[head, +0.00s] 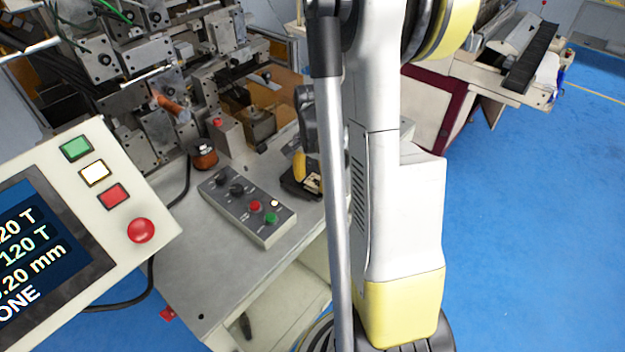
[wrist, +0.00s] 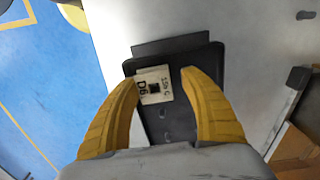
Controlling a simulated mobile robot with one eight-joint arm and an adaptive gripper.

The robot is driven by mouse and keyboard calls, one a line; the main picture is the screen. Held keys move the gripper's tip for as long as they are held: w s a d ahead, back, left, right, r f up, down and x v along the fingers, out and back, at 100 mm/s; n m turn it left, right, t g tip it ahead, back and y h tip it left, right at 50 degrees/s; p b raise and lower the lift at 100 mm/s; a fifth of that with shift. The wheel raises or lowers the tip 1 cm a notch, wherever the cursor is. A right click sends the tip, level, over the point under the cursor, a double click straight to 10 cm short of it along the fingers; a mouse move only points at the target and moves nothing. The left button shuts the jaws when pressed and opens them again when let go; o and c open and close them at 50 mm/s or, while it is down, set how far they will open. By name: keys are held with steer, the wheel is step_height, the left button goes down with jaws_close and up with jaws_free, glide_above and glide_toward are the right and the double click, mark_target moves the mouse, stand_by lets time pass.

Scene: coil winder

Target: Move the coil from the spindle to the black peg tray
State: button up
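A copper-coloured coil (head: 172,107) shows at the spindle area of the winding machine in the head view. The black peg tray (head: 290,184) lies on the grey bench, partly hidden by my arm.
A spool of copper wire (head: 204,157) stands beside the machine. A control box (head: 247,206) with knobs and buttons lies in front of the tray. A screen panel (head: 85,220) fills the lower left. A wooden-coloured box (wrist: 298,145) sits right in the wrist view.

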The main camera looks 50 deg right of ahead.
step_height(320, 180, up, 12)
stand_by(0.6)
steer(key=shift+a, duration=0.1)
stand_by(0.4)
steer(key=s+a+n+t+b, duration=0.2)
steer(key=a+n, duration=0.5)
steer(key=a, duration=0.5)
steer(key=s+a+n+t+b, duration=0.3)
steer(key=a+n, duration=0.5)
steer(key=a, duration=0.4)
steer(key=shift+a+t+b, duration=0.35)
steer(key=shift+t+b, duration=0.1)
steer(key=shift+t, duration=0.45)
steer(key=shift+s, duration=0.1)
